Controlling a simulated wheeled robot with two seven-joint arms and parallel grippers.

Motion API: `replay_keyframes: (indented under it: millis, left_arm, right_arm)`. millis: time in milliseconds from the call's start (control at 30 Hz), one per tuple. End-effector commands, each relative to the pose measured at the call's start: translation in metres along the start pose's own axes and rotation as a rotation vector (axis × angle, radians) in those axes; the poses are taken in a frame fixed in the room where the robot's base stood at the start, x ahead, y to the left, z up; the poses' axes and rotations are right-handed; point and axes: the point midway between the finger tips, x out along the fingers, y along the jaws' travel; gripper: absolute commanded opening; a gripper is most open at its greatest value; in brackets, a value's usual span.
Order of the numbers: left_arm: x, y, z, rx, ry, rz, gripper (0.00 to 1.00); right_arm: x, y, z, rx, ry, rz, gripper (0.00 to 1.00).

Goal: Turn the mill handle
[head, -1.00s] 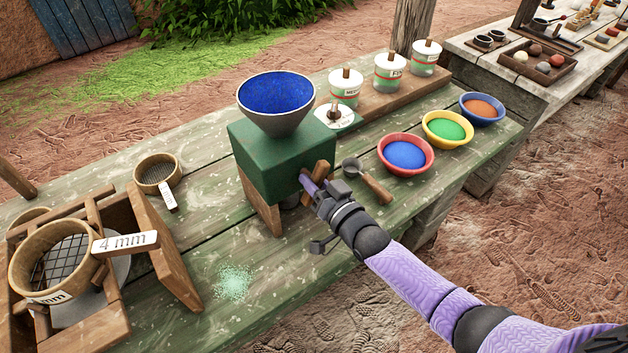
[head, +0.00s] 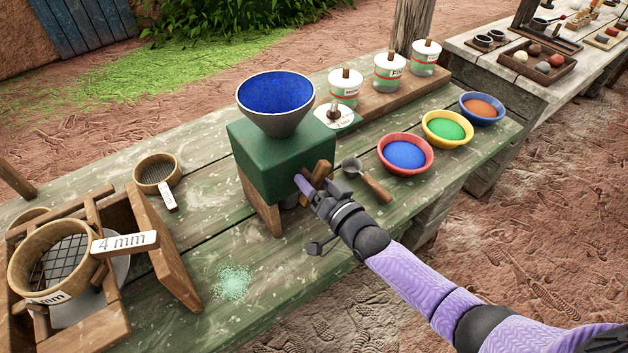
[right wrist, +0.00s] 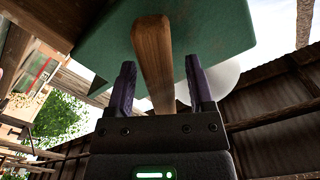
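The mill is a green box (head: 262,160) on wooden legs with a grey hopper (head: 277,120) full of blue powder on top. Its wooden handle (head: 319,172) is on the right side, partly hidden by my right gripper. My right gripper (head: 315,187) is at the handle. In the right wrist view, the wooden handle (right wrist: 153,55) runs between the two purple fingers of the gripper (right wrist: 160,85), with gaps visible at its sides. The fingers are apart, not closed on it. The mill's green body (right wrist: 95,50) is behind. My left gripper is not in view.
A scoop (head: 370,182) lies right of the mill, near bowls of blue (head: 406,168), green (head: 448,142) and orange powder (head: 482,120). Lidded jars (head: 390,76) stand behind. A wooden sieve stand (head: 165,250) is at left. The bench front holds a pale powder patch (head: 233,282).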

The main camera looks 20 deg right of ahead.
Motion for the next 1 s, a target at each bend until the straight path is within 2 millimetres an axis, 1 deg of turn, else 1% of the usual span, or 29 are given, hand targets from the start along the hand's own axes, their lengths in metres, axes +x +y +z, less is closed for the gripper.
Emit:
replay_keyframes:
  millis: [167,267,367,500,600,700,800,1000]
  left_arm:
    - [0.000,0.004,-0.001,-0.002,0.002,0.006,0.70]
    - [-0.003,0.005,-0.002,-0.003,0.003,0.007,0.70]
    - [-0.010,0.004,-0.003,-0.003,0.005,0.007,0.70]
    - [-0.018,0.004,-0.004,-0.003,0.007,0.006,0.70]
    - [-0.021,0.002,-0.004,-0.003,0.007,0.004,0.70]
    - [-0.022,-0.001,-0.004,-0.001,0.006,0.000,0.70]
    - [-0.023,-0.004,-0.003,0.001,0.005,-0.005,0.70]
    - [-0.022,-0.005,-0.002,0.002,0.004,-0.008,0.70]
  right_arm:
    - [0.000,0.000,-0.001,0.000,0.002,-0.001,0.68]
    - [-0.006,-0.001,-0.001,0.000,0.001,-0.001,0.68]
    - [-0.025,-0.001,-0.003,-0.001,0.000,0.000,0.68]
    - [-0.059,-0.001,-0.002,0.000,-0.002,0.001,0.68]
    - [-0.080,-0.001,-0.001,0.000,-0.002,0.000,0.68]
    - [-0.094,0.000,-0.001,0.000,0.000,0.000,0.68]
    - [-0.099,0.000,0.000,0.000,0.000,0.000,0.68]
    - [-0.099,0.000,0.000,0.000,0.001,0.000,0.68]
